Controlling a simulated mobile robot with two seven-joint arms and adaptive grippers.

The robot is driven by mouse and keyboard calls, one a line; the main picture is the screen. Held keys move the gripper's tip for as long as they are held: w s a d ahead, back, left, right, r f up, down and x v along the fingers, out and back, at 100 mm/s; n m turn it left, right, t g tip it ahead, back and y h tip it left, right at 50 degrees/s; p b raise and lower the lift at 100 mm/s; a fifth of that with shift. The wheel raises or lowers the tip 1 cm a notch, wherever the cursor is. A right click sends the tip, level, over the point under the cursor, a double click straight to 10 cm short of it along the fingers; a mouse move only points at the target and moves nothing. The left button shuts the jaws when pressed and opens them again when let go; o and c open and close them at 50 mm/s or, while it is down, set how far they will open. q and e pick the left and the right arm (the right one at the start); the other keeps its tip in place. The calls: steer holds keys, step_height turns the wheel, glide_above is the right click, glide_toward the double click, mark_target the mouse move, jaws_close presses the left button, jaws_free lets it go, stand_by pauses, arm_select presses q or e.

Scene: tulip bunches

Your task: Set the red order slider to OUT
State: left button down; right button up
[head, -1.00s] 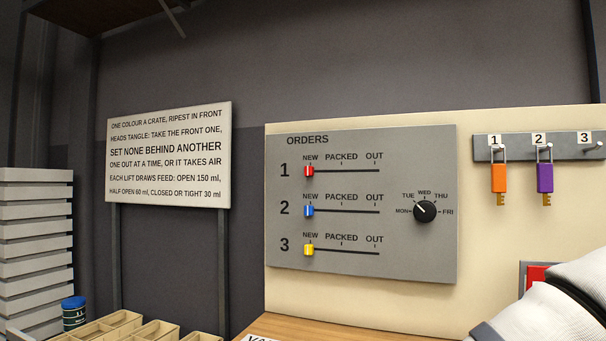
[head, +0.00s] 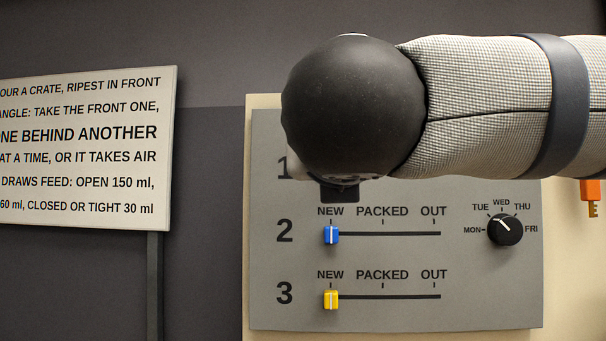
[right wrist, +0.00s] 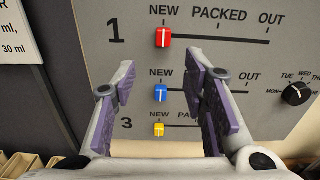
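The red slider (right wrist: 163,37) stands at NEW on row 1 of the grey orders panel (right wrist: 225,55) in the right wrist view. In the head view my right arm and wrist hide row 1. My right gripper (right wrist: 163,75) is open and empty, its two purple-padded fingers apart in front of the panel. In the right wrist view the fingertips appear below the red slider, on either side of the blue slider's column. I cannot tell whether the fingers touch the panel. My left gripper is not in view.
The blue slider (head: 331,235) and yellow slider (head: 331,300) stand at NEW. A black day dial (head: 504,230) is right of them. An orange key tag (head: 592,195) hangs farther right. A text sign (head: 85,150) stands at left.

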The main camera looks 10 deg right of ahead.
steer(key=w+d, duration=0.2)
steer(key=w, duration=0.9)
steer(key=shift+w+d+r+m, duration=0.2)
steer(key=shift+d+r+m, duration=0.1)
steer(key=shift+d+r, duration=0.1)
jaws_close()
